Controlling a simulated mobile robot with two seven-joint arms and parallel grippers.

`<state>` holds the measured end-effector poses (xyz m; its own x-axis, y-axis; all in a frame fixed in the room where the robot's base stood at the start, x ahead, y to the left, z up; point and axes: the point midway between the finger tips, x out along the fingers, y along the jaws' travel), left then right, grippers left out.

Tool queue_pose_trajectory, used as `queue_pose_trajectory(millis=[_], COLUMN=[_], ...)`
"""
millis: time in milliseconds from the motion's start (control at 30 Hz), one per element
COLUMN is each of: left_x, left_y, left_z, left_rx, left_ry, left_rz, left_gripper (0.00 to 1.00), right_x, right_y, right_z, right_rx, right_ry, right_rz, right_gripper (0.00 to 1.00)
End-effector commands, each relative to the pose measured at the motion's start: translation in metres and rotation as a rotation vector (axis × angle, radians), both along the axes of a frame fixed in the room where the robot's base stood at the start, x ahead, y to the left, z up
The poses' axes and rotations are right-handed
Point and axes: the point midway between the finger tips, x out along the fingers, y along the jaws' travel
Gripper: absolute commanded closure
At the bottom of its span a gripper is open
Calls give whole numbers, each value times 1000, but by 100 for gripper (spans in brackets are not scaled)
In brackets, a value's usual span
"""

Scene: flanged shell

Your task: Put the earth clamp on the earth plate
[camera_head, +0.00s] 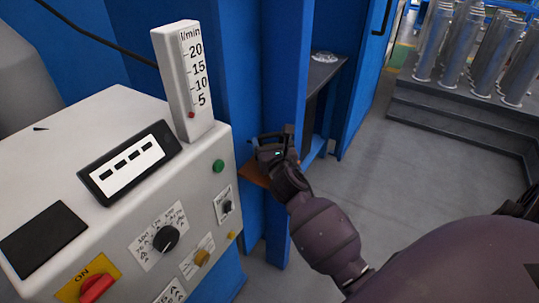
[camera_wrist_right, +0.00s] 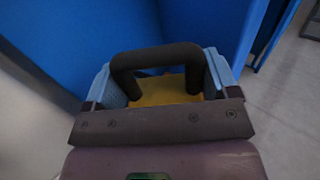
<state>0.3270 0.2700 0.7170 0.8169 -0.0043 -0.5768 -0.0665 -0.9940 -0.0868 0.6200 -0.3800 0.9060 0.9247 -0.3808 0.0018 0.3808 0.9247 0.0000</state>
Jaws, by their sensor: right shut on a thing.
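My right gripper (camera_head: 272,146) is beside the blue post, and its arm comes in from the lower right. In the right wrist view, its two light-blue fingers (camera_wrist_right: 162,80) are shut on a dark, U-shaped piece, which looks like the earth clamp (camera_wrist_right: 155,56). The earth plate (camera_head: 251,174) is a copper-brown plate sticking out by the post, just below the gripper. In the wrist view the plate (camera_wrist_right: 160,91) shows yellow-brown through the clamp's opening. I cannot tell whether clamp and plate touch. My left gripper is not in view.
A white control cabinet (camera_head: 60,160) with knobs and a flow meter (camera_head: 183,80) stands close on the left. Blue posts (camera_head: 238,60) rise behind the plate. A dark shelf (camera_head: 325,72) is behind. Metal cylinders (camera_head: 480,50) stand on a grey step at the right. Grey floor is clear between.

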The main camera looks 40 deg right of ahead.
Motion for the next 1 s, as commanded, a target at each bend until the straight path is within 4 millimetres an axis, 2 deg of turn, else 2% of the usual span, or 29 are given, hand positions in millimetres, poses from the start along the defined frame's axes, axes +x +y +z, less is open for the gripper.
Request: queue_pose_trajectory(millis=[100,233,467,733,767,867,1000], left_x=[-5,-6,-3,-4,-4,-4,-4], left_y=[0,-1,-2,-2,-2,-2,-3], left_z=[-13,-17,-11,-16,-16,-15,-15], left_rx=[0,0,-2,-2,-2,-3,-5], left_ry=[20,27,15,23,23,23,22], left_rz=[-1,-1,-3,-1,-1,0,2], left_gripper=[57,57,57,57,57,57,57], right_x=[0,0,0,0,0,0,0], right_y=[0,0,0,0,0,0,0], right_z=[-23,-36,-35,-40,-41,-40,-40], right_rx=[2,2,-1,-2,-1,0,0], right_ry=[7,5,-2,1,4,2,2], right_rz=[-1,0,1,1,0,0,0], right_gripper=[62,62,62,62,18,3,0])
